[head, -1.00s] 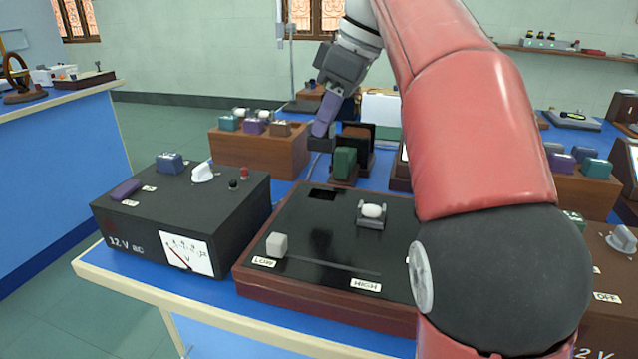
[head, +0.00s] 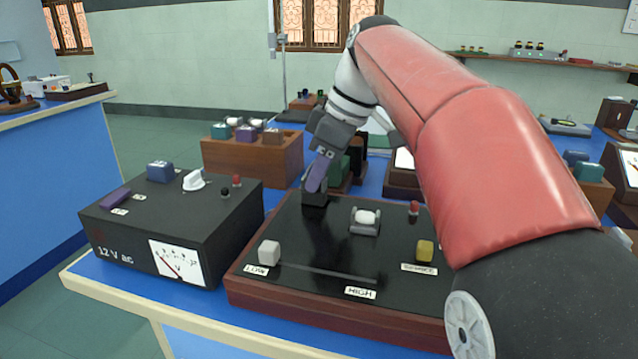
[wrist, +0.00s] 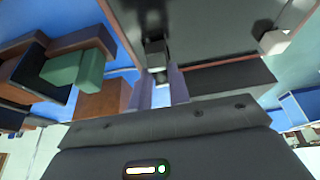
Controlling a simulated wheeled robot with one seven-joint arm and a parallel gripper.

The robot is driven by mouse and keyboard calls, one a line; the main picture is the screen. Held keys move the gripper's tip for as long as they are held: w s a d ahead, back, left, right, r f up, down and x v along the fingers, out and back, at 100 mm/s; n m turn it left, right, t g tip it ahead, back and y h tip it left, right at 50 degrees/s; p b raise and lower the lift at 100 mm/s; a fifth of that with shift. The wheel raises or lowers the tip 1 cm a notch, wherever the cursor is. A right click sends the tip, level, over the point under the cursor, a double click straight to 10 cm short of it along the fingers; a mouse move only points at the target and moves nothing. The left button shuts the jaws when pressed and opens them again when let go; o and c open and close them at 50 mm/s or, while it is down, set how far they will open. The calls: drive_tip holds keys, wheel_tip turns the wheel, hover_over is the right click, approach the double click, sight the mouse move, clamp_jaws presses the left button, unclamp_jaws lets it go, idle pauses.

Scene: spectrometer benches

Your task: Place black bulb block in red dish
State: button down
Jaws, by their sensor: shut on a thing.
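My gripper (head: 317,186) has purple fingers and is shut on a dark block (head: 315,198), which I take for the black bulb block. The block is at the back left of the black-topped panel, low over its surface; I cannot tell if it touches. In the wrist view the fingers of my gripper (wrist: 159,78) straddle the dark block (wrist: 157,59) near a black patch of the panel. No bulb shows clearly on it. I cannot make out a red dish in either view.
The panel (head: 330,300) carries a grey holder with a white bulb (head: 365,220), a white knob (head: 269,252), a yellow knob (head: 424,250) and a red terminal (head: 414,208). A 12 V supply (head: 150,225) stands left. A wooden rack (head: 255,155) with bulb blocks stands behind.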

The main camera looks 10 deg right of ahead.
drive_tip(key=shift+f, duration=0.65)
drive_tip(key=shift+f, duration=0.2)
drive_tip(key=c, duration=1.3)
unclamp_jaws()
